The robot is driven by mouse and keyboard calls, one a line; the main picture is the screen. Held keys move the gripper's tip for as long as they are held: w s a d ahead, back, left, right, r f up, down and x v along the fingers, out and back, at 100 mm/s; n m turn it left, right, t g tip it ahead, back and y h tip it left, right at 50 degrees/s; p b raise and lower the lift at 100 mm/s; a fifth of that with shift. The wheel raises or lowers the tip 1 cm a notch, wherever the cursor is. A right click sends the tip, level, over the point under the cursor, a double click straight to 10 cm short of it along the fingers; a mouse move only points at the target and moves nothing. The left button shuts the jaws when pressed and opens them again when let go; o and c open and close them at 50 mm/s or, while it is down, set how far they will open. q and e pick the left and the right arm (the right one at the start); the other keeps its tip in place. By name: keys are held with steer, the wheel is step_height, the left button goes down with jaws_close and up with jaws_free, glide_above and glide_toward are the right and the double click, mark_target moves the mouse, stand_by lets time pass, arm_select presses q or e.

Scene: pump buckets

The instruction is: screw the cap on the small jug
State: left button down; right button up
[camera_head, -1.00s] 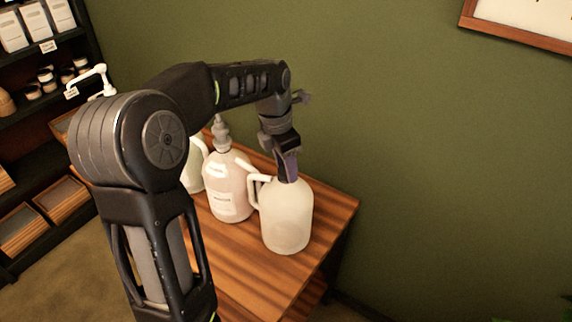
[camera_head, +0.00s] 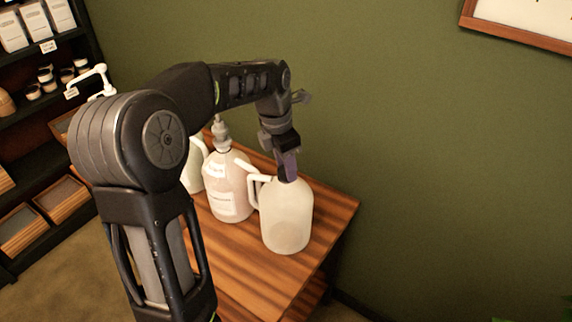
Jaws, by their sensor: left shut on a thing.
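The small jug (camera_head: 287,219) is a whitish, translucent jug with a handle on its left side. It stands upright on the wooden table near its right end. My left gripper (camera_head: 289,172) points down right over the jug's mouth and is shut. The cap and the jug's neck are hidden by the fingers, so I cannot see how the cap sits. My right gripper is out of view.
A pinkish labelled jug with a grey pump top (camera_head: 228,187) stands close on the left. Another whitish jug (camera_head: 192,172) is partly behind my arm. The wooden table (camera_head: 325,220) has bare room at the right. A dark shelf (camera_head: 40,125) stands at far left.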

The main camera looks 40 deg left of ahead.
arm_select(q)
steer(key=m, duration=0.7)
steer(key=shift+g+h, duration=0.4)
steer(key=m, duration=0.3)
steer(key=m+g, duration=0.1)
steer(key=m, duration=0.4)
steer(key=c, duration=0.9)
jaws_free()
